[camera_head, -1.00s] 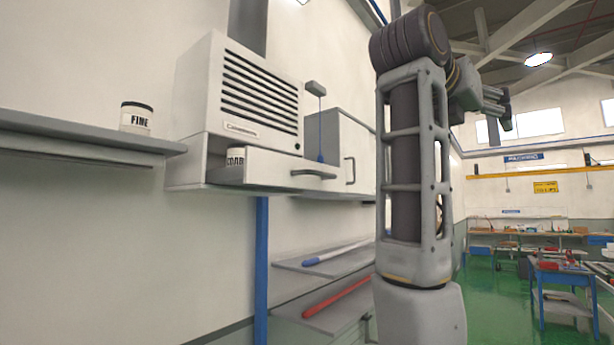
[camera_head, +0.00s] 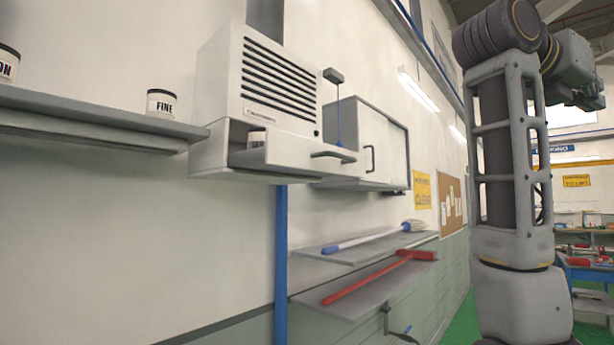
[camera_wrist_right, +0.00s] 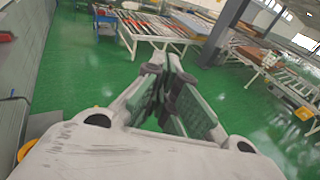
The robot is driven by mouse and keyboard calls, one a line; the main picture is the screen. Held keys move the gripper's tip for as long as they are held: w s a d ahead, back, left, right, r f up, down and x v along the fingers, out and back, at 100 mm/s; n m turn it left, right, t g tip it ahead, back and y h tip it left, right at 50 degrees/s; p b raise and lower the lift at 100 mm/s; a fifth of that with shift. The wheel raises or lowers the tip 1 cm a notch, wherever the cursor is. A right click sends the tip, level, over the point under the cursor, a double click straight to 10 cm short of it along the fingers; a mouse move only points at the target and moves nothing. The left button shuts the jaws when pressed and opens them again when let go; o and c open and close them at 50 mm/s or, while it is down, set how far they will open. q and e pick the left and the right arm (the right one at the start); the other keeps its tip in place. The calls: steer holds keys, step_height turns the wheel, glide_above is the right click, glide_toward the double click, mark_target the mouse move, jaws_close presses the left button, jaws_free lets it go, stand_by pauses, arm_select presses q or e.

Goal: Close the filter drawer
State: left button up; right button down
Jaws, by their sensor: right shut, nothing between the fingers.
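The filter drawer (camera_head: 318,154) is a pale front with a dark bar handle, below a white louvred unit (camera_head: 226,90). It stands open, pulled out from the housing. A jar (camera_head: 257,138) sits inside it, mostly hidden by the drawer wall. My right gripper (camera_head: 592,98) is high at the far right of the head view, well apart from the drawer. In the right wrist view my right gripper (camera_wrist_right: 163,82) is shut and empty, over green floor. The drawer does not show there. My left gripper is not in view.
A grey wall shelf (camera_head: 90,118) at left holds a jar marked FINE (camera_head: 161,103) and another at the edge. A grey cabinet (camera_head: 375,145) stands right of the unit. Lower shelves carry a blue-handled brush (camera_head: 360,240) and a red tool (camera_head: 370,281). Workbenches (camera_wrist_right: 155,28) stand across the floor.

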steer(key=s+d+m+g+b, duration=0.1)
steer(key=s+d+m+g, duration=0.1)
steer(key=s+m+g, duration=0.7)
steer(key=s+d+m+g+b, duration=0.15)
steer(key=s+m+g, duration=0.35)
steer(key=s, duration=0.8)
steer(key=s+a+f+m+g+y, duration=0.4)
steer(key=s+a+m+y, duration=0.3)
steer(key=a, duration=0.3)
steer(key=s+a+f+m+g+y, duration=0.3)
steer(key=s+a+m+g+y, duration=0.2)
steer(key=a+m+y, duration=0.3)
steer(key=w+a+f+m+t+y, duration=0.65)
steer(key=w+a, duration=0.25)
steer(key=a, duration=0.3)
steer(key=w+a+f+m+t+y, duration=0.6)
steer(key=w+a+t, duration=0.25)
steer(key=a, duration=0.25)
steer(key=w+a+r+m+t, duration=0.1)
steer(key=w+a+m+t, duration=0.15)
steer(key=w+t, duration=0.55)
steer(key=w+d+r+m+t+y, duration=0.2)
steer(key=w+r+m+t, duration=0.1)
steer(key=w+r, duration=0.4)
steer(key=shift+w+d+r+m+t+b, duration=0.15)
steer(key=shift+w+r+m+t+b, duration=0.3)
steer(key=shift+w+t, duration=0.55)
